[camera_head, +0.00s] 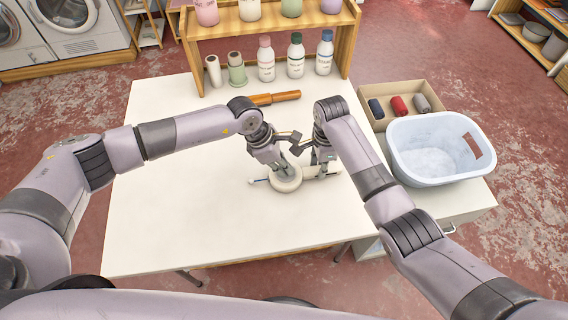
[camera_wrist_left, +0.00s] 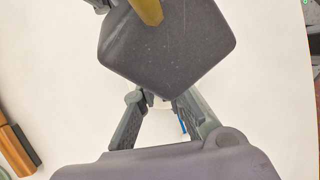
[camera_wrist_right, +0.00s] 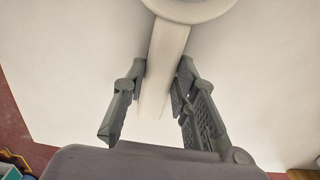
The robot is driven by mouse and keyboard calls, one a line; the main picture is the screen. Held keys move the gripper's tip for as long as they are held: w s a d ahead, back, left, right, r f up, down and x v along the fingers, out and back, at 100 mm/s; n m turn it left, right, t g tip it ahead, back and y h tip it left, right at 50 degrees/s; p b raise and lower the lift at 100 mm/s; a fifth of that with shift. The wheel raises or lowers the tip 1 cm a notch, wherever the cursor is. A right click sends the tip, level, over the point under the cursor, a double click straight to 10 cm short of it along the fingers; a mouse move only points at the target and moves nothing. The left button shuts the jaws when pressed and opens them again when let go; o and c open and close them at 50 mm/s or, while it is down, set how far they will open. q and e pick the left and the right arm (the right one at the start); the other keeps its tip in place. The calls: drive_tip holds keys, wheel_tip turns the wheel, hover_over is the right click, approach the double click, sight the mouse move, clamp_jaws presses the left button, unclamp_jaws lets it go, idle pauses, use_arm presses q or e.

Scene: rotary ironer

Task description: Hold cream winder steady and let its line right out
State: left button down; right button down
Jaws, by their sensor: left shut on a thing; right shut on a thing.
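The cream winder (camera_head: 287,184) lies on the white table, a round drum with a bar reaching out to the right. The drum's edge also shows at the top of the right wrist view (camera_wrist_right: 190,8). My right gripper (camera_head: 322,172) is shut on the winder's bar (camera_wrist_right: 158,85), which runs between its fingers. My left gripper (camera_head: 279,168) comes down at the top of the drum and is shut on what looks like a part of the winder. A small blue piece shows between those fingers; the line itself cannot be made out.
A wooden-handled tool (camera_head: 274,98) lies behind my left wrist. A bottle rack (camera_head: 345,38) stands at the back. A pale blue basket (camera_head: 432,165) and a cardboard box (camera_head: 377,92) with rolled cloths are on the right. The table's left and front are clear. My two wrists are close together.

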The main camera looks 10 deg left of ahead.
use_arm(q)
drive_tip(key=n, duration=0.2)
drive_tip(key=n+t+y, duration=0.1)
drive_tip(key=n, duration=0.1)
drive_tip(key=shift+s+n+t, duration=0.15)
drive_tip(key=shift+n+t, duration=0.15)
drive_tip(key=shift+d+n+t+y, duration=0.1)
drive_tip(key=shift+n+t+y, duration=0.45)
drive_tip(key=shift+n, duration=1.45)
drive_tip(key=c, duration=1.7)
unclamp_jaws()
drive_tip(key=shift+o, duration=0.2)
drive_tip(key=v, duration=1.2)
drive_tip(key=shift+o, duration=0.4)
